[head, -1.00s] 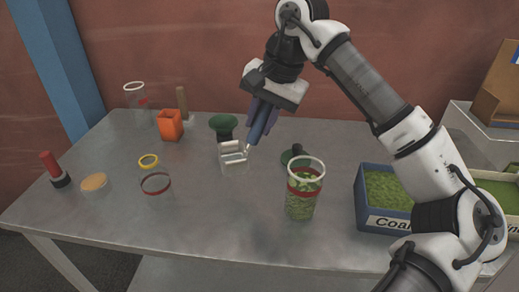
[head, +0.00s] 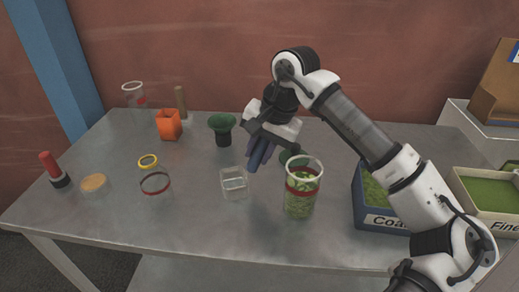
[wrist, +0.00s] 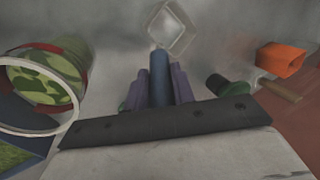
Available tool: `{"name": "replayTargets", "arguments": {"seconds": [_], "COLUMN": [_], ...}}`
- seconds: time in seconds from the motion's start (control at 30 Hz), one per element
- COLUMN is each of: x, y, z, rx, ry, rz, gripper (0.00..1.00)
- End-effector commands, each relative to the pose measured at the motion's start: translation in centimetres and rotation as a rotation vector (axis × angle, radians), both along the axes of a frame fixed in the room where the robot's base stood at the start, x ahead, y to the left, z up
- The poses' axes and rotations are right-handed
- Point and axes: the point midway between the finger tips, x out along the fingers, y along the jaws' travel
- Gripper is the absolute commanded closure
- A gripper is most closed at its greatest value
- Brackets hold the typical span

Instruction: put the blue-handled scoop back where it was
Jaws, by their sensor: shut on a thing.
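My gripper (head: 258,156) is shut on the blue handle (wrist: 160,78) of the scoop, seen between the purple fingers in the wrist view. The scoop's clear square bowl (head: 234,186) shows in front of the fingers, to their lower left in the head view. The bowl looks empty. It is low over the middle of the table; I cannot tell whether it touches the top. My fingers hide most of the handle in the head view.
A clear cup of green granules (head: 301,195) stands close right of the scoop. The blue "Coarse" bin (head: 380,221) and white "Fine" bin (head: 490,222) are farther right. The front table is clear.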

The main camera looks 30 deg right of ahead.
Motion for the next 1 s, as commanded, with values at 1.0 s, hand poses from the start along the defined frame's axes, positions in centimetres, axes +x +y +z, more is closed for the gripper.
{"name": "replayTargets", "arguments": {"seconds": [1.0], "x": [-2.0], "y": [-1.9], "z": [8.5], "rx": [-0.002], "ry": [-0.002], "rz": [-0.002], "gripper": [0.53]}}
